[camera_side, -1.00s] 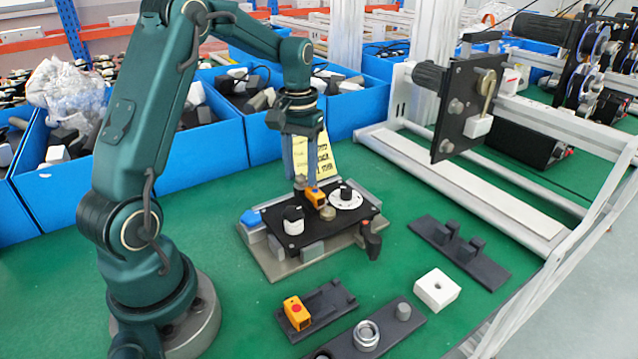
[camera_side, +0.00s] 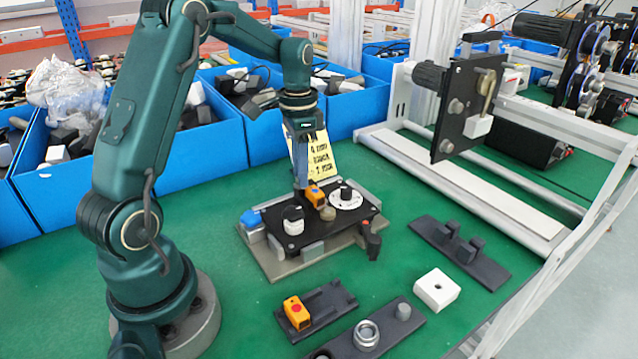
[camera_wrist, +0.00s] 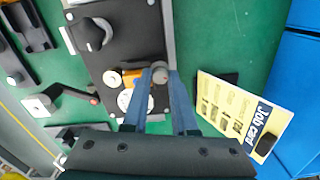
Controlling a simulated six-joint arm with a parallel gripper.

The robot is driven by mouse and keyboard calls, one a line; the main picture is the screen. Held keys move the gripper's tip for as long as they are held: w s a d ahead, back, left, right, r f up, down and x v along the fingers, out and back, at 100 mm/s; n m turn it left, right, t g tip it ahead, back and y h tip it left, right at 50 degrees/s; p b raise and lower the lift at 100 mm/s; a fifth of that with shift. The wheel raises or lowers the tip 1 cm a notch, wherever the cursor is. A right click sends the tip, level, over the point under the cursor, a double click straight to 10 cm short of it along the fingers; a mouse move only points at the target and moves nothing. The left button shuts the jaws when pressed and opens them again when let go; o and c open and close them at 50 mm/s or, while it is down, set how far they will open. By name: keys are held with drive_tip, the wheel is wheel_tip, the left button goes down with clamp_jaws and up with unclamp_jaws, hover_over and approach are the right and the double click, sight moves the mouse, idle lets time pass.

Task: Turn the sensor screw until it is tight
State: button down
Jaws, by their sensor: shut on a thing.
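An orange sensor block (camera_side: 316,196) sits on the black plate (camera_side: 268,212) of the fixture; it also shows in the wrist view (camera_wrist: 130,77). My gripper (camera_side: 300,186) points down beside this block, at the plate's back edge. In the wrist view its two blue fingers (camera_wrist: 158,76) lie on either side of a round grey screw head (camera_wrist: 159,74) and are shut on it. In the side view the fingers hide the screw. I cannot tell from the frames how tight it is.
A job card (camera_side: 321,158) stands behind. A holder with another orange sensor (camera_side: 297,312), a white block (camera_side: 437,290) and a dark rack (camera_side: 460,254) lie in front. Blue bins line the back.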

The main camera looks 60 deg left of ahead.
drive_tip(key=shift+m, duration=0.9)
drive_tip(key=m, duration=0.4)
drive_tip(key=shift+m, duration=0.4)
drive_tip(key=m, duration=0.5)
drive_tip(key=shift+f, duration=0.1)
drive_tip(key=c, duration=0.8)
unclamp_jaws()
drive_tip(key=shift+c, duration=0.2)
